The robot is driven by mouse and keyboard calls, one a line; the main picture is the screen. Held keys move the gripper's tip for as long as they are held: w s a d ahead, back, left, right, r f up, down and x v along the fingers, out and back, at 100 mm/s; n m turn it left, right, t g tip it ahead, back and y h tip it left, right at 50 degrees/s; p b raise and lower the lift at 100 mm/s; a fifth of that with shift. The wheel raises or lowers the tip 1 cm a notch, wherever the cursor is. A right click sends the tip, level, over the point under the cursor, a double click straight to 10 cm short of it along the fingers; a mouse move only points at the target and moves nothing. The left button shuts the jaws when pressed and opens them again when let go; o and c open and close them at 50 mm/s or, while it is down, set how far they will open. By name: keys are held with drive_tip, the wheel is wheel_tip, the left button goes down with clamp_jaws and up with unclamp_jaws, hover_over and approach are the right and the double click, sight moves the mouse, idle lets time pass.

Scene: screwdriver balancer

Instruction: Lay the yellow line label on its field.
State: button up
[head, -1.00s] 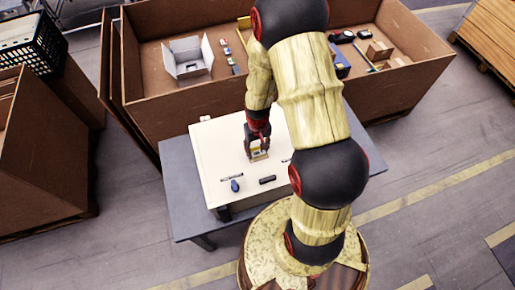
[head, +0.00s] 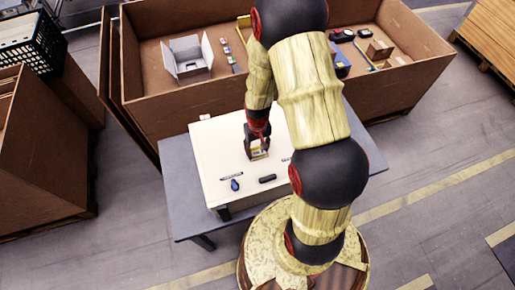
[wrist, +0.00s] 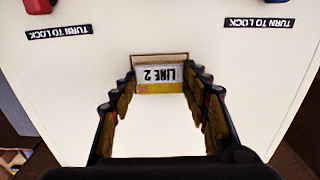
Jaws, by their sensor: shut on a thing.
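The yellow line label (wrist: 160,87) is a small white and yellow plate reading LINE 2, upside down in the wrist view. My gripper (wrist: 160,80) is shut on it, with one finger at each side edge. In the head view my gripper (head: 258,149) points down over the white panel (head: 215,150), with the label (head: 259,155) at its tips. A thin tan-edged strip (wrist: 160,57) shows just beyond the label's far edge; it may be the field, whose remainder is hidden. I cannot tell whether the label touches the panel.
Two black TURN TO LOCK strips (wrist: 59,33) (wrist: 259,22) lie on the panel. The panel is on a grey table (head: 180,190). A brown crate (head: 150,90) with boxes stands behind.

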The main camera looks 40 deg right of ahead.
drive_tip(key=shift+f, duration=0.15)
drive_tip(key=o, duration=0.9)
wheel_tip(320, 180, up, 12)
idle(0.6)
idle(0.4)
